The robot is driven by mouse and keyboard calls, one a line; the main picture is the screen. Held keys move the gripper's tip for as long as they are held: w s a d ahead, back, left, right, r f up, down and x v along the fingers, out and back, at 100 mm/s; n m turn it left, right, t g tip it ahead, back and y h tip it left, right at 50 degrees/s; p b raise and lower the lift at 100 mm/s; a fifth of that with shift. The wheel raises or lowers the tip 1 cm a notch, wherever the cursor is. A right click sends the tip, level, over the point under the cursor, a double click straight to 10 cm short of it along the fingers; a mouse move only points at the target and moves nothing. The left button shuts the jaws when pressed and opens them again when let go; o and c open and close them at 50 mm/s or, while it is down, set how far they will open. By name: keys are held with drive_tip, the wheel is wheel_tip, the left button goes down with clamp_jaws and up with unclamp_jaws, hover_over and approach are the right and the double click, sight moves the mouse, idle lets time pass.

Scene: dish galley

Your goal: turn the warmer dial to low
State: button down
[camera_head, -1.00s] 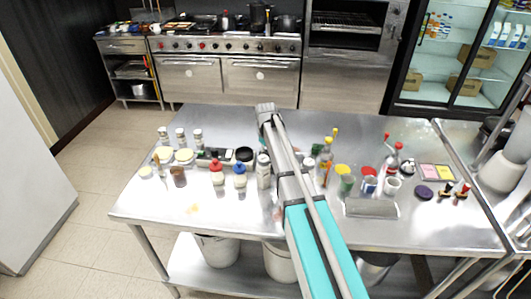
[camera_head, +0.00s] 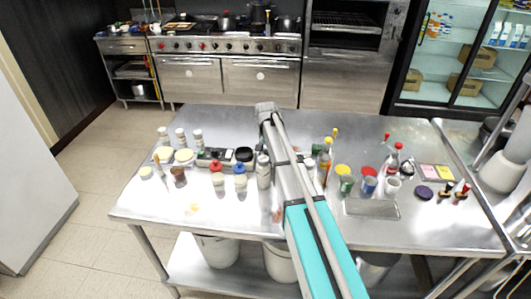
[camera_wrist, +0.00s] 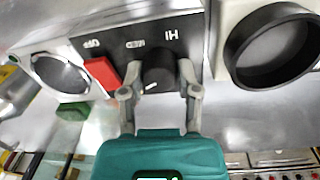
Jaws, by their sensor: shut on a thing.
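The warmer dial (camera_wrist: 158,68) is a black knob with a white pointer mark, seen in the wrist view on a dark panel (camera_wrist: 120,40). The panel's lettering appears upside down: OFF at the left, a blurred middle label, and HI at the right. The pointer mark is at the knob's lower left in the picture. My gripper (camera_wrist: 160,95) has one finger on each side of the knob and is shut on it. A red switch (camera_wrist: 102,73) sits close beside the left finger. In the head view my arm hides the gripper and the dial.
In the wrist view a black ring (camera_wrist: 275,48) is at the right and a round metal opening (camera_wrist: 60,73) at the left. In the head view, bottles (camera_head: 240,176) and cups (camera_head: 368,186) crowd the steel table (camera_head: 225,222). Its front left is mostly clear.

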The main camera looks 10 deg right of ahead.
drive_tip(key=shift+a+m, duration=0.1)
drive_tip(key=shift+m, duration=0.5)
drive_tip(key=shift+c, duration=2.2)
unclamp_jaws()
drive_tip(key=shift+a, duration=0.1)
drive_tip(key=shift+o, duration=0.6)
